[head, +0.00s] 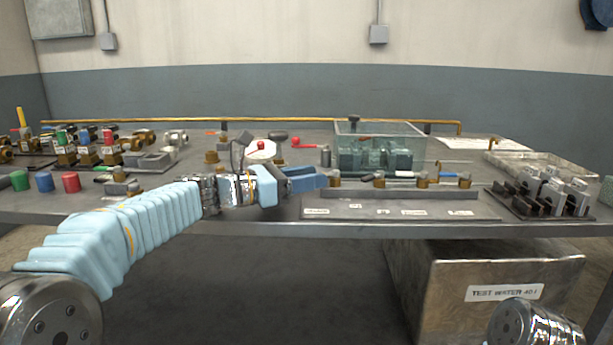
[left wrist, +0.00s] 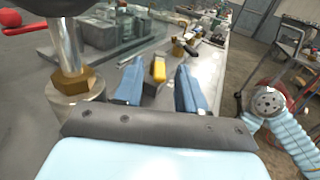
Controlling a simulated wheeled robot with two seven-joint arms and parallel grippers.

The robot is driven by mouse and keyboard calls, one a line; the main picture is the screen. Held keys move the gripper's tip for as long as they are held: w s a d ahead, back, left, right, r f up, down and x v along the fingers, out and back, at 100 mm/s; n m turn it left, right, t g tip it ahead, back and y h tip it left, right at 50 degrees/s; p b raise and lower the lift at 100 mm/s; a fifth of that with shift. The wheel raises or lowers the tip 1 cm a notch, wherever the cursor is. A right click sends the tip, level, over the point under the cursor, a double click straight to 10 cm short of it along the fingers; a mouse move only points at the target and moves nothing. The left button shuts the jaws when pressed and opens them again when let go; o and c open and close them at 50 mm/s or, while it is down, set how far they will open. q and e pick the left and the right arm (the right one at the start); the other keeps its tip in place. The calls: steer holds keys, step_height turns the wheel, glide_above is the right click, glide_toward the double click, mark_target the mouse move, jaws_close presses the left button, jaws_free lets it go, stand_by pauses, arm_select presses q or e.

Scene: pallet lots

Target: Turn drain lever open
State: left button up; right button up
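A row of small brass valves (head: 423,181) with coloured handles runs along the front of the bench, behind a strip of labels (head: 383,211). The labels are too small to read, so I cannot tell which handle is the drain lever. My left gripper (head: 322,181) is at the left end of this row, its blue fingers apart. In the left wrist view, a yellow-topped piece (left wrist: 158,70) shows between the fingers of the left gripper (left wrist: 160,85). I cannot tell whether they touch it. My right gripper is out of view.
A clear tank (head: 380,148) stands behind the row. A red handle (head: 303,141) and a black-topped fitting with a brass nut (left wrist: 70,85) are close to the left gripper. Metal clamps (head: 548,190) sit at the right.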

arm_select(q)
jaws_close()
